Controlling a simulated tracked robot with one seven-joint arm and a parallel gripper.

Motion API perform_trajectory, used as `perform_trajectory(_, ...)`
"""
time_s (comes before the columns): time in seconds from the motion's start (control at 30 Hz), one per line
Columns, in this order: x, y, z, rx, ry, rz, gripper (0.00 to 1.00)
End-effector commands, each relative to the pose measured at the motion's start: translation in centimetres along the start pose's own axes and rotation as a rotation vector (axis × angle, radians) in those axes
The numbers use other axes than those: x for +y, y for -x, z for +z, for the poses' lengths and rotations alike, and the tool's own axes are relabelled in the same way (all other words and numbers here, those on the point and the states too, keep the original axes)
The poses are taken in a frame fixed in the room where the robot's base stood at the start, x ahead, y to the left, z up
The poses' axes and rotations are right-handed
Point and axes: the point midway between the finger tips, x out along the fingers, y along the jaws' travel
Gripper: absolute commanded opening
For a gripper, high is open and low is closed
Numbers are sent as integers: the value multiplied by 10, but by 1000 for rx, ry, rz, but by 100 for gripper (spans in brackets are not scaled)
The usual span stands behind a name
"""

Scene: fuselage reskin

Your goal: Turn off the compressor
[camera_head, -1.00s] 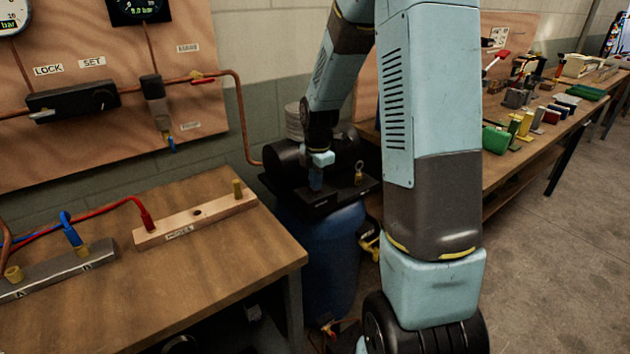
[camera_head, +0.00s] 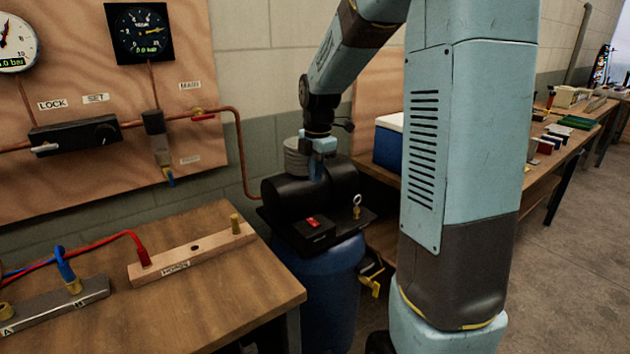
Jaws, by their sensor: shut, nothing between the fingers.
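The compressor has a black motor (camera_head: 285,195) on top of a blue tank (camera_head: 318,295), beyond the right end of the wooden bench. A small black switch box (camera_head: 306,233) with a red switch (camera_head: 313,222) sits on its black top plate. A brass fitting with a ring (camera_head: 357,207) stands to the right of the box. My gripper (camera_head: 316,172) is shut and empty. It points down in front of the motor, above the red switch and apart from it.
A wooden bench (camera_head: 215,290) with a fitting bar (camera_head: 190,252) and red and blue hoses is at the left. A wall panel (camera_head: 60,190) carries gauges and a copper pipe. A blue-and-white box (camera_head: 388,143) stands on the long bench behind my arm.

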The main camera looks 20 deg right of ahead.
Motion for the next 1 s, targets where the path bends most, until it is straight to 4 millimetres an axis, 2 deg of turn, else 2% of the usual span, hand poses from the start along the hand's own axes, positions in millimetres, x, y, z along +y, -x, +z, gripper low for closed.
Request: perform_trajectory(1.0,6,2,3,-3,-2,53,0)
